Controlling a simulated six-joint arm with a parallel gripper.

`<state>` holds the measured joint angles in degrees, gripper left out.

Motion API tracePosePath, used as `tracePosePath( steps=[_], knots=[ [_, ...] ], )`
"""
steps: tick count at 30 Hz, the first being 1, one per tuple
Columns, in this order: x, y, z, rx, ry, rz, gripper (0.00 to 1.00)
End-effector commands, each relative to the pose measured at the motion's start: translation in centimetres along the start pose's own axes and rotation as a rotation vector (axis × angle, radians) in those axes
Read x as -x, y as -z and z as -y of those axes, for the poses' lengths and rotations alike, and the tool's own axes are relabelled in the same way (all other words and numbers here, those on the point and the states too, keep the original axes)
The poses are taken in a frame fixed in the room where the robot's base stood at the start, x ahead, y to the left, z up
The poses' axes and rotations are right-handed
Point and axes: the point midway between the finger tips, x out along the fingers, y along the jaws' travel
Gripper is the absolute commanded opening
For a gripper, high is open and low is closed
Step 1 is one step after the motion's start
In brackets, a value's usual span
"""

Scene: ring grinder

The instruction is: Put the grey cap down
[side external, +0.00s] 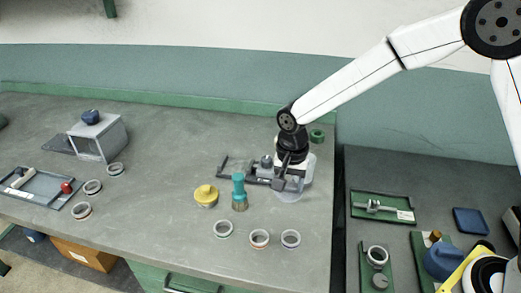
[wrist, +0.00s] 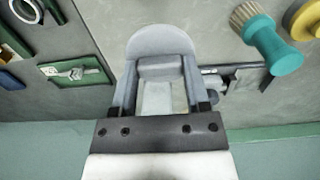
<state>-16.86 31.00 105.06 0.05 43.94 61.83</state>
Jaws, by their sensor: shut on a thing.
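The grey cap, a pale piece with a rounded edge, shows at my gripper in the side view (side external: 288,195). In the wrist view its rounded part (wrist: 160,38) extends beyond my fingers. My gripper (side external: 292,180) points down near the right end of the bench; in the wrist view its two fingers (wrist: 160,68) are shut on a grey block-like part of the cap. The gripper hides part of the cap. I cannot tell whether the cap touches the bench.
A dark clamp fixture (side external: 258,180) is close left of my gripper. A teal-handled brush (side external: 239,188) and a yellow-topped pot (side external: 206,194) stand further left. Several rings, including one ring (side external: 290,239), lie in front. A green tray (side external: 383,207) is on the right bench, across a gap.

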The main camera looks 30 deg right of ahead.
Motion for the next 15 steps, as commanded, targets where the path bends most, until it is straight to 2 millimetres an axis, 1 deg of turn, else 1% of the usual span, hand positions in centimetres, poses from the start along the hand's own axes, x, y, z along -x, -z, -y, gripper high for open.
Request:
tracePosePath(
  steps=[9,15],
  knots=[
    [-3.3,1.5,2.4,0.0,-0.001,0.0,0.05],
    [-4.9,2.2,3.5,0.0,0.0,0.0,0.05]
  ],
)
